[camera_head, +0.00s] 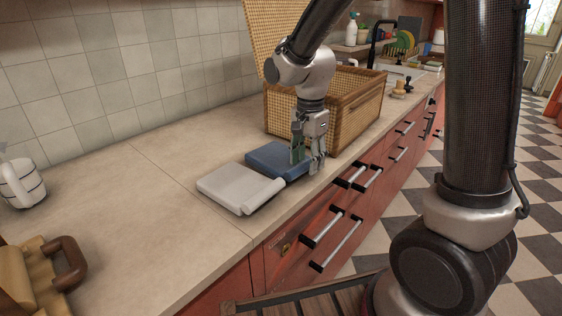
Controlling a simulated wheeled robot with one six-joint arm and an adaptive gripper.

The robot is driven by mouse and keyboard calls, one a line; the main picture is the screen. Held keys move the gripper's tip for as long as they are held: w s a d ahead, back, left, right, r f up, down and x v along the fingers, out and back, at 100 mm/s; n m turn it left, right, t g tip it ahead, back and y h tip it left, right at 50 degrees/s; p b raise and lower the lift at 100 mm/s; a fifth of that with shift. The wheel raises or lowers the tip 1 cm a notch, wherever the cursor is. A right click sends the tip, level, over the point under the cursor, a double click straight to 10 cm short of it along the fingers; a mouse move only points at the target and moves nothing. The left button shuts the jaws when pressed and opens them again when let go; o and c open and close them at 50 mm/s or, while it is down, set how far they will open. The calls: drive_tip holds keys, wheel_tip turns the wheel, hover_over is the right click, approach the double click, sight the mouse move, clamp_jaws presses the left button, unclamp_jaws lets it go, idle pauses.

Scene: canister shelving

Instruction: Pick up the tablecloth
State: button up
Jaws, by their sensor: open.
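Two folded cloths lie side by side on the countertop. One is pale grey-white (232,187) with a rolled edge at its right side. The other is blue (276,158), just behind and to the right of it. I cannot tell which of them is the tablecloth. My gripper (308,168) points down at the right end of the blue cloth, with its fingers open and hiding part of that end. I cannot tell whether the fingers touch the cloth.
An open wicker basket (354,108) with its lid raised stands right behind my gripper. A white mug-like vessel (22,183) and a wooden item with a brown handle (68,262) are at the left. The counter (130,200) between is clear. Red drawers (300,222) are below.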

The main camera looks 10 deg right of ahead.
clamp_jaws()
drive_tip(key=shift+r, duration=0.1)
